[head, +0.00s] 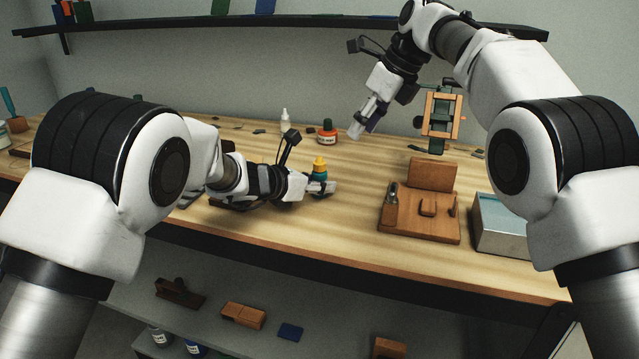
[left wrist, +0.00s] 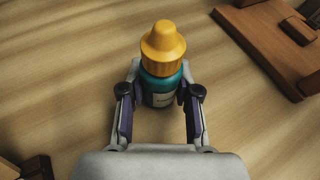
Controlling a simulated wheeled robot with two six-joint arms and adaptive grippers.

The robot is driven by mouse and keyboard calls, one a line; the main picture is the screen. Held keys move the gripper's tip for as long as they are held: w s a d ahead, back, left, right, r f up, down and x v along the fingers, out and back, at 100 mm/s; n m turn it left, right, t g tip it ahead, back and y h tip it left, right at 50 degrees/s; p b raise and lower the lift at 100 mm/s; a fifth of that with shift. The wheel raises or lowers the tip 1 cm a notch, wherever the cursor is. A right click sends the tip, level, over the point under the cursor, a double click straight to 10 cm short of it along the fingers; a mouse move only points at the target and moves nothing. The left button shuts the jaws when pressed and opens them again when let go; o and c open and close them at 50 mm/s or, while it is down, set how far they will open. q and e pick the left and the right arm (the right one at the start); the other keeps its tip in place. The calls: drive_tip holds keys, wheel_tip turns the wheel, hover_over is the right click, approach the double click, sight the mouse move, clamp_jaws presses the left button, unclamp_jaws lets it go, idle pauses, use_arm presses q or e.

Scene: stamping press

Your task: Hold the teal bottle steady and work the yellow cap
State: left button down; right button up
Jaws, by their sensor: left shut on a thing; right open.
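The teal bottle (head: 319,175) stands upright on the wooden bench with its yellow cap (head: 319,163) on top. In the left wrist view the teal bottle (left wrist: 161,88) shows a pale label, and the yellow cap (left wrist: 163,48) sits on it. My left gripper (head: 322,187) is low at the bench and shut on the bottle, one finger on each side below the cap. In the left wrist view my left gripper (left wrist: 161,92) hides part of the bottle's sides. My right gripper (head: 357,130) is open and empty, raised above the bench, up and to the right of the bottle.
A white dropper bottle (head: 285,121) and a red-and-black jar (head: 327,133) stand behind. A wooden block stand (head: 418,214), a small press (head: 440,117) and a grey box (head: 500,226) are to the right. The bench between bottle and stand is clear.

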drive_tip(key=m, duration=0.3)
drive_tip(key=m+h, duration=0.2)
drive_tip(key=h, duration=0.1)
hover_over(321, 158)
drive_tip(key=s+d, duration=0.1)
drive_tip(key=s, duration=0.1)
drive_tip(key=f, duration=0.2)
drive_tip(key=shift+t, duration=0.3)
drive_tip(key=x, duration=0.4)
drive_tip(key=shift+a+f, duration=0.1)
drive_tip(key=shift+f, duration=0.2)
drive_tip(key=shift+w+a+f, duration=0.1)
drive_tip(key=shift+w+f, duration=0.2)
drive_tip(key=shift+f, duration=0.35)
